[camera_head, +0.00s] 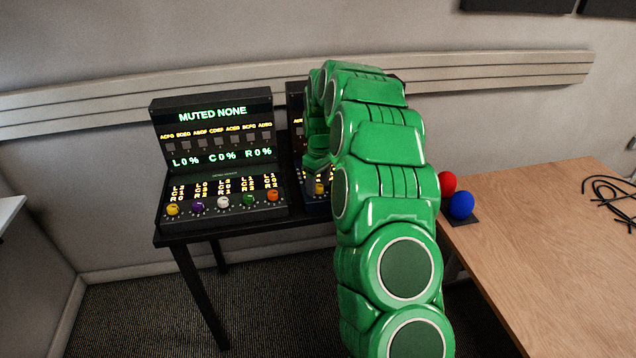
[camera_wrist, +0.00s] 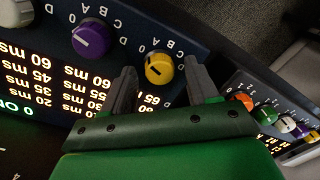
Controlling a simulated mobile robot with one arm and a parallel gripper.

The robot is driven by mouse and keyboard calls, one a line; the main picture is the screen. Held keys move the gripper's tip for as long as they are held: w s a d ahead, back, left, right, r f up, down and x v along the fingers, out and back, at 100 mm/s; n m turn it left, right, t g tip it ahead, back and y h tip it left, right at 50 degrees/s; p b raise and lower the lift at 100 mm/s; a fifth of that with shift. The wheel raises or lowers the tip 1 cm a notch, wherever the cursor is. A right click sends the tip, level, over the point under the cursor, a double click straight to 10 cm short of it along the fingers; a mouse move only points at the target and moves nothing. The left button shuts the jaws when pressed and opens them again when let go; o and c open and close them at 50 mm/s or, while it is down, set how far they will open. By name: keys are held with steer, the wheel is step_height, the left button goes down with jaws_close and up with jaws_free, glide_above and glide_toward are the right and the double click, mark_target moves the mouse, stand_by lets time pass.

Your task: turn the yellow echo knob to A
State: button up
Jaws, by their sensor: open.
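The yellow knob (camera_wrist: 159,67) sits on a dark panel (camera_wrist: 215,45) with lit ms values and the marks 0, A, B, C, D around it. In the wrist view the panel appears upside down. My gripper (camera_wrist: 161,78) is open, with one finger to each side of the yellow knob; contact is not clear. In the head view the yellow knob (camera_head: 319,188) shows beside my green arm, which hides most of that panel and my fingers.
A purple knob (camera_wrist: 92,37) and a white knob (camera_wrist: 15,12) share the panel. A second console (camera_head: 225,190) stands to the left on the black table (camera_head: 208,233), with its own row of coloured knobs. A wooden table (camera_head: 545,235) with red (camera_head: 447,183) and blue (camera_head: 461,205) balls is at right.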

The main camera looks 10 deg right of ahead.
steer(key=c, duration=1)
steer(key=shift+c, duration=0.2)
steer(key=shift+m, duration=0.3)
steer(key=m, duration=0.3)
steer(key=shift+d+r, duration=0.1)
steer(key=shift+m, duration=1.6)
steer(key=o, duration=1)
steer(key=shift+o, duration=0.2)
